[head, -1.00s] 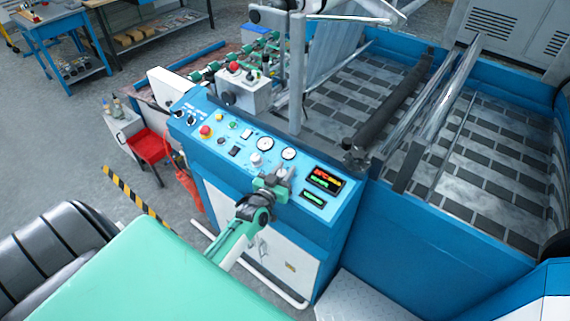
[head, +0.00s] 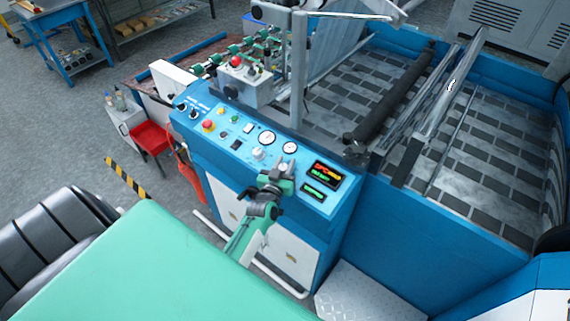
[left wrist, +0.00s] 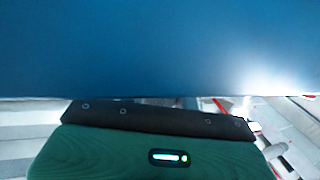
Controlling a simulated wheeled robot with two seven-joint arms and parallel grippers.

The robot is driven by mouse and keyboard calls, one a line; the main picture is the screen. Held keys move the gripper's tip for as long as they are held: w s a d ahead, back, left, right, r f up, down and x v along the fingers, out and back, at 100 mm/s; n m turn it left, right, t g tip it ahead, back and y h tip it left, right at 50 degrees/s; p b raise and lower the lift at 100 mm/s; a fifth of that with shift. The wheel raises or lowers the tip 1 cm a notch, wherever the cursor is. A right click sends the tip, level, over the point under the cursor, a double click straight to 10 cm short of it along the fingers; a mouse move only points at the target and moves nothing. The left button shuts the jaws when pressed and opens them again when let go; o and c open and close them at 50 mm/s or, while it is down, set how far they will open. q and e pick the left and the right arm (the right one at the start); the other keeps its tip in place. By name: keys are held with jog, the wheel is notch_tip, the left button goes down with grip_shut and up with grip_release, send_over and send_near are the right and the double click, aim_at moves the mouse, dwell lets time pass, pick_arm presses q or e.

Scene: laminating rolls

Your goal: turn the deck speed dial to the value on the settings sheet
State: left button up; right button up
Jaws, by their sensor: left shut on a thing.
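The blue control panel (head: 222,140) slopes across the middle of the head view. My left gripper (head: 286,169) is at its right part, below the round gauges and left of the lit displays. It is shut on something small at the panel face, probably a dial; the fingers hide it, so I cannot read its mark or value. A pale knob (head: 258,153) stands uncovered to the left. In the left wrist view, a blue surface (left wrist: 150,45) fills the top above my green hand; the fingertips do not show. I cannot make out a settings sheet. My right gripper is not in view.
Two round gauges (head: 267,137), a red-and-green display (head: 327,173) and a green display (head: 314,192) surround the gripper. A red button (head: 208,125) is further left. A grey box with a red button (head: 245,82) stands behind the panel. The roller deck (head: 470,140) lies right.

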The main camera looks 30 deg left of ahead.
pick_arm(q)
jog(key=o, duration=1)
jog(key=shift+b+v, duration=2.15)
jog(key=shift+v, duration=4.75)
jog(key=s+d+f+m+g+h, duration=0.1)
jog(key=s+d+f+g+h, duration=0.2)
jog(key=f, duration=0.8)
jog(key=s+d+f+m+g, duration=0.15)
jog(key=s+d+f, duration=0.25)
jog(key=f, duration=0.8)
jog(key=s+d+f+m+g+h, duration=0.1)
jog(key=s+d+f+g+h, duration=0.2)
jog(key=f, duration=0.8)
jog(key=s+a+f+m+g, duration=0.1)
jog(key=s+f+g, duration=0.2)
jog(key=s+f, duration=0.3)
jog(key=s+a+f+g+y, duration=0.1)
jog(key=s+f+g, duration=0.2)
jog(key=s, duration=1)
jog(key=s+a+f+m+g, duration=0.1)
jog(key=s+f+g, duration=0.2)
jog(key=s+f, duration=0.6)
jog(key=shift+s+m+y, duration=0.3)
jog(key=shift+s+m, duration=0.05)
jog(key=shift+s, duration=0.05)
